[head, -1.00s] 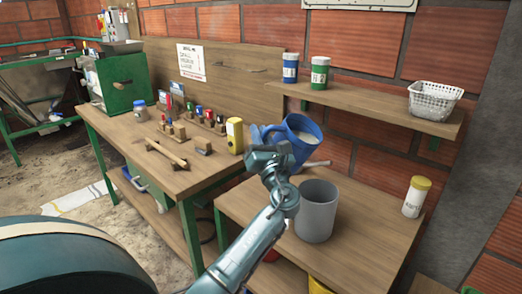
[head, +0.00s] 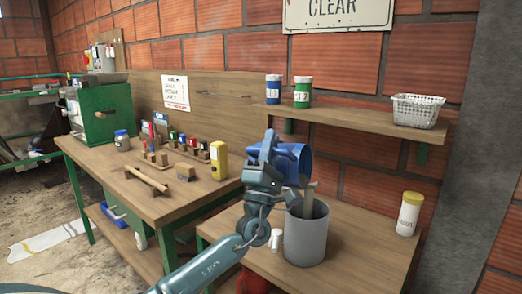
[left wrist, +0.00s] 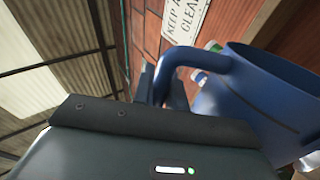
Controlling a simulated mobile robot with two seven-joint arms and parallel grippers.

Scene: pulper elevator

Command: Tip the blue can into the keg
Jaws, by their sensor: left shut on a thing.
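The blue can (head: 294,160) is tilted onto its side above the grey keg (head: 305,238), its mouth facing right. A pale grey-brown strip, looking like poured contents, runs from near the mouth down into the keg. My left gripper (head: 264,165) is shut on the can's handle, to the left of the can and above the keg. The left wrist view shows the blue can (left wrist: 245,100) with its handle at the jaws; the fingertips are largely hidden. The keg stands upright on the low wooden bench. My right gripper is not in view.
A shelf (head: 350,122) behind holds a blue jar (head: 273,90), a green jar (head: 303,92) and a white basket (head: 418,110). A yellow-lidded jar (head: 409,215) stands right of the keg. The left workbench (head: 120,170) carries tools and a yellow container (head: 218,160).

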